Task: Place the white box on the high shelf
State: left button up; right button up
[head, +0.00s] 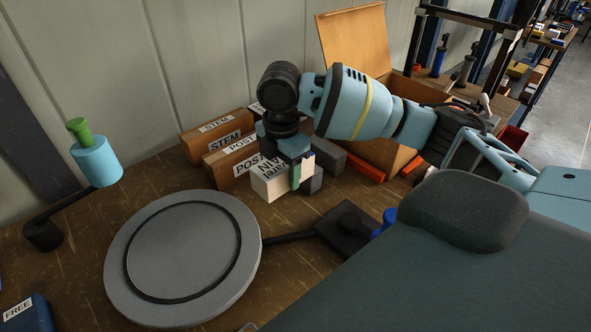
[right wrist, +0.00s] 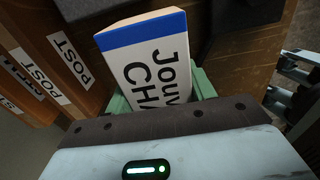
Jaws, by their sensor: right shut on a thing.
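The white box (head: 267,187) with black lettering is on the wooden workbench area in the head view, in front of the brown boxes. My right gripper (head: 294,174) points down and is shut on it. In the right wrist view the white box (right wrist: 157,70) shows a blue band along its top end and black print, between the green fingers. I cannot tell whether its underside touches the bench. I cannot clearly identify the high shelf.
Brown boxes marked STEM (head: 216,141) and POST (head: 229,165) stand close behind. A round grey turntable (head: 185,250) fills the bench front. An open brown carton (head: 353,40) stands behind my right arm. A blue cylinder (head: 97,161) stands left. Racks (head: 481,18) are at back right.

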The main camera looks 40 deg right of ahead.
aim_at(285, 210)
jog(key=shift+f+b, duration=0.3)
jog(key=shift+f, duration=4.65)
jog(key=shift+f, duration=0.15)
jog(key=o, duration=1.2)
jog(key=shift+o, duration=0.3)
notch_tip(285, 210, up, 12)
jog(key=shift+r+p, duration=0.15)
jog(key=shift+p, duration=0.3)
